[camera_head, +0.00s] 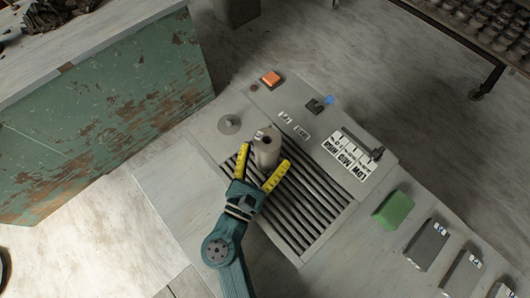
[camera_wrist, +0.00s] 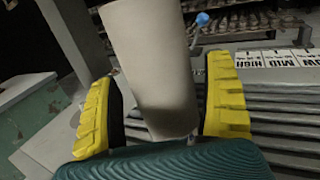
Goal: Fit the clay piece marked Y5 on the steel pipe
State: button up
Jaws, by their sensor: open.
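A grey-brown clay cylinder (camera_head: 267,150) with a dark hole in its top stands on the ribbed part of the bench. A small white tag shows at its upper left, but I cannot read it. My gripper (camera_head: 263,162) is open, with one yellow finger on each side of the cylinder. In the wrist view the cylinder (camera_wrist: 152,70) stands tilted between the spread fingers, with a visible gap at the left one; contact at the right is unclear. A round grey disc with a short upright post (camera_head: 230,123) lies left of the cylinder; I cannot tell whether this is the steel pipe.
Dark parallel bars (camera_head: 305,205) run beneath my gripper. A LOW/MID/HIGH panel (camera_head: 347,155) with a lever lies to the right. A green block (camera_head: 393,210) and several grey blocks line the right.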

jog(key=shift+r, duration=0.3)
jog(key=p+v, duration=0.2)
jog(key=v, duration=1)
jog(key=shift+f+p, duration=0.15)
jog(key=shift+p, duration=0.15)
